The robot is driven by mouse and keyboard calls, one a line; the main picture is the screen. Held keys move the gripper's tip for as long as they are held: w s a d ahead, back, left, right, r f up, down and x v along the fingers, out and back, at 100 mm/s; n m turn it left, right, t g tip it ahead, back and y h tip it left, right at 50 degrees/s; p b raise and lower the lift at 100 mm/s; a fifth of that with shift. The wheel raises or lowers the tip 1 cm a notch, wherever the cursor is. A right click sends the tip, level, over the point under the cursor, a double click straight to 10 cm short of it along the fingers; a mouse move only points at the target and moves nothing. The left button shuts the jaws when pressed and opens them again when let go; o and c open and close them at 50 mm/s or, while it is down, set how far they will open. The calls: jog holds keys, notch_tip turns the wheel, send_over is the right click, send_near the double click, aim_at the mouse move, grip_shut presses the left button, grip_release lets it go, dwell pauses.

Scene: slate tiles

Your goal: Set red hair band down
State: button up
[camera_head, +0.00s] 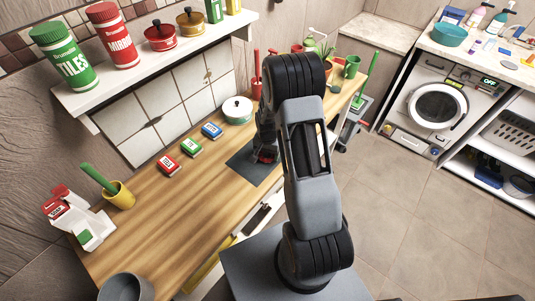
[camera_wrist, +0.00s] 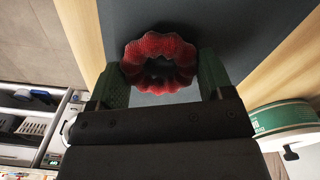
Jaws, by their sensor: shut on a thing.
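The red hair band (camera_wrist: 160,47) is a ruffled ring between the two green fingertips of my gripper (camera_wrist: 161,80) in the wrist view. My gripper is shut on it, with a finger at each side. Behind the band in that view is a dark grey mat (camera_wrist: 215,22). In the head view the band (camera_head: 265,157) shows as a small red patch over the dark mat (camera_head: 243,170) on the wooden counter, partly hidden by my arm. I cannot tell whether the band touches the mat.
Red, green and blue boxes (camera_head: 191,147) lie left of the mat. A white lidded pot (camera_head: 237,110) stands behind it. A yellow cup (camera_head: 119,196) and a grey bowl (camera_head: 126,288) are further left. The wooden counter (camera_head: 180,215) is clear in front of the boxes.

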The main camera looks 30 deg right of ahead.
jog(key=shift+r, duration=0.4)
jog(key=s+d+r+b, duration=0.3)
jog(key=s+d+r, duration=0.3)
jog(key=s+r, duration=0.65)
jog(key=w+a+f+n, duration=0.2)
jog(key=w+a, duration=0.1)
jog(key=w, duration=0.2)
jog(key=w+a+f+n, duration=0.2)
jog(key=w+a, duration=0.1)
jog(key=w, duration=0.2)
jog(key=w+a+f+n, duration=0.3)
jog(key=w, duration=0.1)
jog(key=shift+w+a, duration=0.3)
jog(key=shift+w, duration=0.1)
jog(key=shift+n, duration=0.8)
jog(key=a+f, duration=0.2)
jog(key=a, duration=0.1)
jog(key=a+f, duration=0.1)
jog(key=shift+a, duration=0.4)
jog(key=shift+a+f, duration=0.25)
jog(key=shift+a, duration=0.3)
